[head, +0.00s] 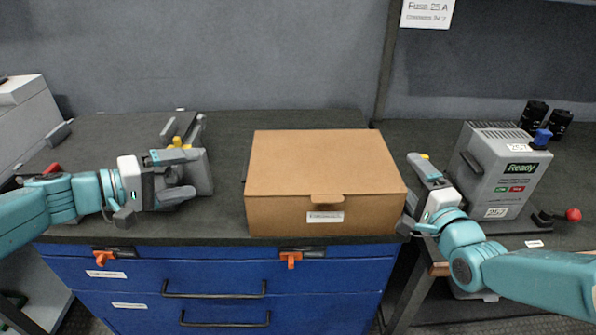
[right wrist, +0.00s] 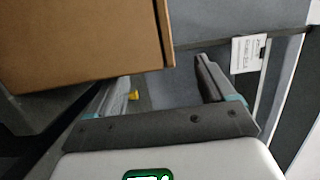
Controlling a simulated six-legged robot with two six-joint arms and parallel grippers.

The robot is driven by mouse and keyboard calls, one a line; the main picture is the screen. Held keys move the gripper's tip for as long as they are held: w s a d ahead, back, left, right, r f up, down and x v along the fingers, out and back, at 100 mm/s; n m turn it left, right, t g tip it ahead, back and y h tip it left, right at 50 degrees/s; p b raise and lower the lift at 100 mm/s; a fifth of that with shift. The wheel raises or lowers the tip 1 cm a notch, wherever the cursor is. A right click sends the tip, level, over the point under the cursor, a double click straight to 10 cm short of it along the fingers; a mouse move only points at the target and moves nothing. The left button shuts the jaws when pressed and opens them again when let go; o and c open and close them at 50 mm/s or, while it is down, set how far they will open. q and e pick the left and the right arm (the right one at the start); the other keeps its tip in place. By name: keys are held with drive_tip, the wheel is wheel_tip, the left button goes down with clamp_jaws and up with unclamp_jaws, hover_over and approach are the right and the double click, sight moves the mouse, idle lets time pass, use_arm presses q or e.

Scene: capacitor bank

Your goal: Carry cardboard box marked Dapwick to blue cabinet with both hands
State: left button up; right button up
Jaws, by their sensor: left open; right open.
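The brown cardboard box (head: 322,165) sits closed on the dark worktop above blue drawers, close to the front edge. Its front has a flap and a white label too small to read. In the right wrist view the box (right wrist: 85,40) fills the upper left. The blue cabinet (head: 225,280) with drawers stands under the worktop. My left gripper (head: 190,176) is open, left of the box and apart from it. My right gripper (head: 414,178) is open close beside the box's right side; its fingers also show in the right wrist view (right wrist: 158,82). I cannot tell whether it touches.
A grey device marked Ready (head: 502,172) stands right of my right gripper, with dark cylinders (head: 547,116) behind it. A pale grey case (head: 28,115) is at the far left. A grey partition (head: 200,50) closes the back. Worktop behind the box's left is partly clear.

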drive_tip(key=v, duration=0.7)
drive_tip(key=shift+s, duration=0.15)
idle(0.4)
